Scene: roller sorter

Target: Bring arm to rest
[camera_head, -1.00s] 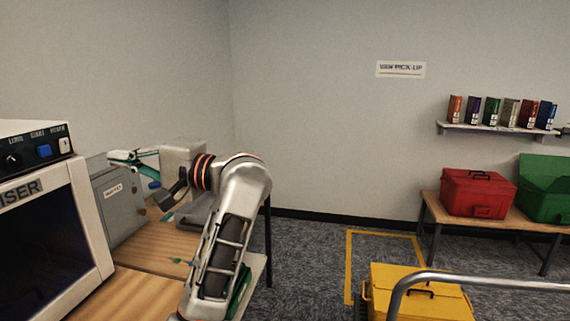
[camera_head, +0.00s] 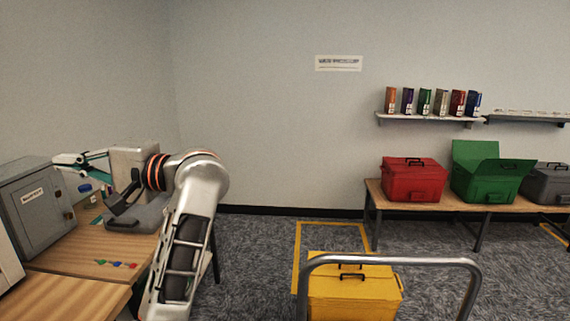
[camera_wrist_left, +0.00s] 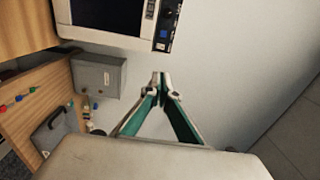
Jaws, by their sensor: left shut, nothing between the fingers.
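My left arm comes up from the bottom left in the head view and bends over the wooden bench. My left gripper (camera_head: 68,162) points left, above the grey labelled box at the back of the bench. In the left wrist view the left gripper (camera_wrist_left: 160,82) has its green-lined fingers meeting at the tips, with nothing between them. My right gripper is not in view.
A yellow case (camera_head: 352,295) is behind a metal rail (camera_head: 390,260). Red (camera_head: 413,180) and green (camera_head: 488,184) cases stand on the right table.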

